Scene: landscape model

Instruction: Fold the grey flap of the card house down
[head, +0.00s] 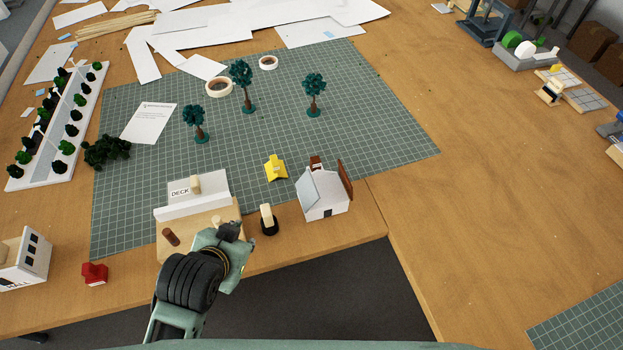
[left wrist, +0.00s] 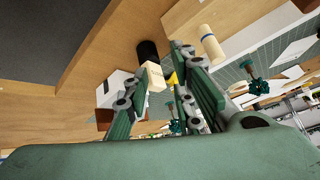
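The card house (head: 327,206) is a small white model at the front edge of the table, right of my left gripper. Its light grey flap (head: 308,189) slants up on its left side; a red-brown flap (head: 346,181) stands tilted on its right side. In the left wrist view the white house (left wrist: 112,88) is partly hidden behind a finger, and its grey flap is hard to tell apart. My left gripper (head: 238,232) is over the deck model, apart from the house. In the left wrist view its fingers (left wrist: 163,65) are spread with a gap. My right gripper is not in view.
A black-based cream peg (head: 268,219) stands between my left gripper and the house. The white deck model (head: 192,194) is behind the gripper, and a yellow piece (head: 275,168) lies behind the peg. Bare wooden table (head: 430,220) is free right of the house.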

